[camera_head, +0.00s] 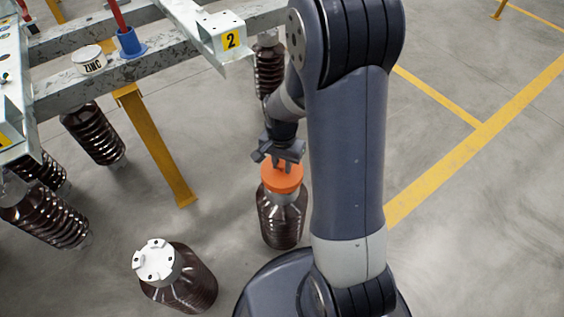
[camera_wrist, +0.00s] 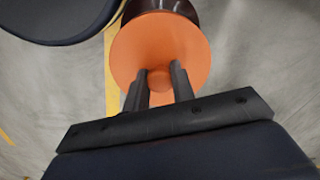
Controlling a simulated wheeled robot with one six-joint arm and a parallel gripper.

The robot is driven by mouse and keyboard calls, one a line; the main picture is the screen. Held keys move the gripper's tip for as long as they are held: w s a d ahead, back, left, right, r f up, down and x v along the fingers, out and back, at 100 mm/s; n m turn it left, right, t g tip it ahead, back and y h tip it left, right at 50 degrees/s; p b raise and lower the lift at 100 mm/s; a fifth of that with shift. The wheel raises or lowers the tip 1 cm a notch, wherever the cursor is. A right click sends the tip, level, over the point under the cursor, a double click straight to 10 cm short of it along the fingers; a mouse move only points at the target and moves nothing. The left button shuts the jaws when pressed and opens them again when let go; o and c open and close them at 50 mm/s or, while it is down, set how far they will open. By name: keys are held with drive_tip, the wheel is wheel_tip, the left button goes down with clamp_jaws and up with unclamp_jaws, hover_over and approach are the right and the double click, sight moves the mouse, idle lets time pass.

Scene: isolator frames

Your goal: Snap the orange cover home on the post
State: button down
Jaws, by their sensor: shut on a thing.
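The orange cover (camera_head: 281,179) is a round cap that sits at the top of a dark brown ribbed insulator post (camera_head: 281,222). A grey collar shows just under the cover. My gripper (camera_head: 282,168) reaches down from above and is shut on the cover's small central knob. In the wrist view the orange cover (camera_wrist: 160,45) shows as a disc, with both fingers of my gripper (camera_wrist: 160,76) on its knob (camera_wrist: 160,82). The brown post (camera_wrist: 158,8) shows beyond the disc's far edge. Whether the cover is fully seated cannot be told.
A second brown post with a white bolted top (camera_head: 157,261) stands at the lower left. A galvanized steel frame (camera_head: 150,68) with a yellow leg (camera_head: 155,145) carries hanging insulators (camera_head: 93,135), a ZINC tub (camera_head: 88,60) and a blue cup (camera_head: 129,43). The right floor is clear, with yellow lines.

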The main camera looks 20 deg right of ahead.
sight(282, 170)
drive_tip(key=shift+f+b, duration=1.35)
drive_tip(key=shift+f, duration=0.6)
drive_tip(key=c, duration=1.1)
unclamp_jaws()
drive_tip(key=shift+r, duration=0.1)
wheel_tip(282, 170, up, 11)
drive_tip(key=p, duration=0.3)
drive_tip(key=shift+p, duration=0.35)
drive_tip(key=shift+f, duration=0.25)
wheel_tip(282, 170, down, 11)
drive_tip(key=b, duration=0.4)
drive_tip(key=shift+r+p, duration=0.5)
drive_tip(key=shift+r, duration=0.1)
drive_tip(key=shift+f, duration=0.1)
